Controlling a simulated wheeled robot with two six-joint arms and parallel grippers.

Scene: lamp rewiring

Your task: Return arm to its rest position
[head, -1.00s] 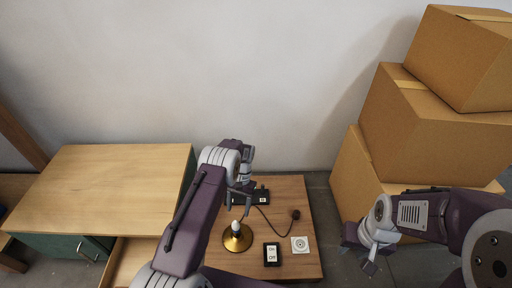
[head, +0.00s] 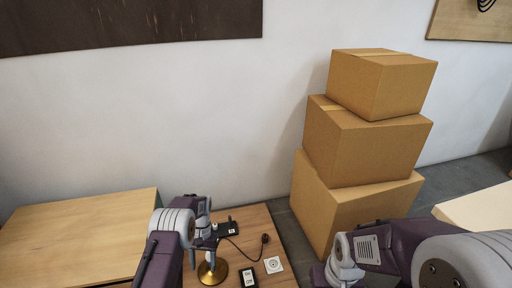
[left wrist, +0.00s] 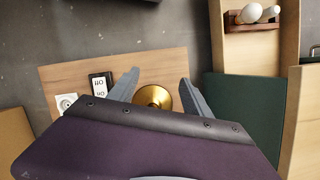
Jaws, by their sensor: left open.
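The lamp has a round brass base (head: 212,271) and stands on the small wooden table, low in the head view. My left gripper (head: 202,255) points down over the lamp. In the left wrist view the left fingers (left wrist: 158,92) are spread apart with the brass base (left wrist: 153,97) showing beyond and between them. Nothing is seen held. My right arm (head: 385,252) is folded at the lower right, away from the table. Its fingers lie at the bottom edge, too cut off to read.
The small table (head: 257,221) also bears a black block (head: 228,229) with a cord, a switch plate (head: 249,278) and a white socket (head: 274,265). A wooden cabinet (head: 75,235) stands left. Stacked cartons (head: 350,205) stand right.

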